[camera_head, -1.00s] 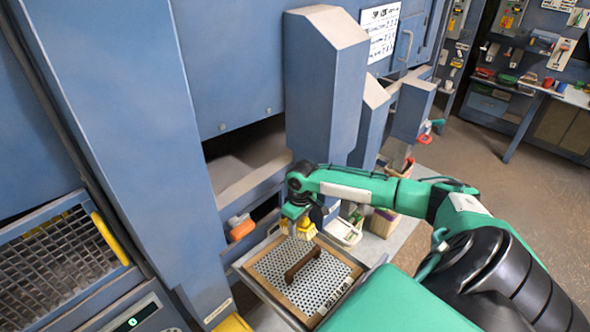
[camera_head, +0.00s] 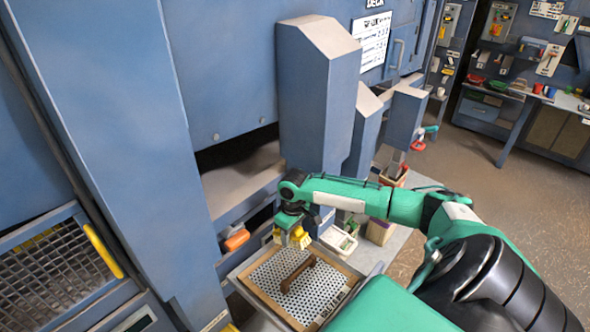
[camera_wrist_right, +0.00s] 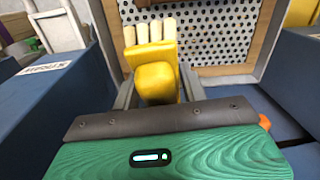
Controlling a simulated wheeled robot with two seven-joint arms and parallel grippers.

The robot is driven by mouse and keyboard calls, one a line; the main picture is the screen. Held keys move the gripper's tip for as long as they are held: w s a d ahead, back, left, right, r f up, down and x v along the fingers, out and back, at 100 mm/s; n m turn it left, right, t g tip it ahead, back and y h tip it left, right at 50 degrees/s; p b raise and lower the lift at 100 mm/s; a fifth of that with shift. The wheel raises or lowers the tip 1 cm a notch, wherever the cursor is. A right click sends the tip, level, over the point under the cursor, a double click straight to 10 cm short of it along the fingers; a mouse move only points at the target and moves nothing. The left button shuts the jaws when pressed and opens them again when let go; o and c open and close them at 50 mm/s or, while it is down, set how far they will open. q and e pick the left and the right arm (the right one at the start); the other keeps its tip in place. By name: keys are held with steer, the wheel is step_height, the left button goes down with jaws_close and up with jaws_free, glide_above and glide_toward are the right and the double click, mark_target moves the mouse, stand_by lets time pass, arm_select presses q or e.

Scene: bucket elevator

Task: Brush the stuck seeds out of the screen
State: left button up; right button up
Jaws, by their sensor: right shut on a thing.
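The screen (camera_head: 265,277) is a perforated pale plate in a wooden frame, lying on a ledge at the lower middle of the head view. A brown bar (camera_head: 298,275) stands across it. My right gripper (camera_head: 292,220) is over the screen's far edge, shut on a yellow brush (camera_head: 300,239). In the right wrist view the brush (camera_wrist_right: 155,82) sits between the grey fingers, its thick cream bristles (camera_wrist_right: 150,30) pointing away toward the perforated plate (camera_wrist_right: 225,35). I cannot tell whether the bristles touch it. Single seeds cannot be made out. My left gripper is out of view.
Blue machine housings (camera_head: 320,95) rise behind the screen. An orange-handled item (camera_head: 236,240) is left of the screen. A white tray (camera_head: 340,243) and a box of items (camera_head: 393,173) stand to the right. A workbench (camera_head: 540,110) is far off, with open floor before it.

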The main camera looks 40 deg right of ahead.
steer(key=s+a+r, duration=0.1)
steer(key=a, duration=1.2)
steer(key=shift+a+r, duration=0.15)
steer(key=shift+r, duration=0.25)
stand_by(0.6)
step_height(320, 180, up, 6)
steer(key=shift+d, duration=0.25)
stand_by(0.5)
step_height(320, 180, up, 3)
steer(key=shift+d+f, duration=0.1)
stand_by(0.5)
stand_by(0.3)
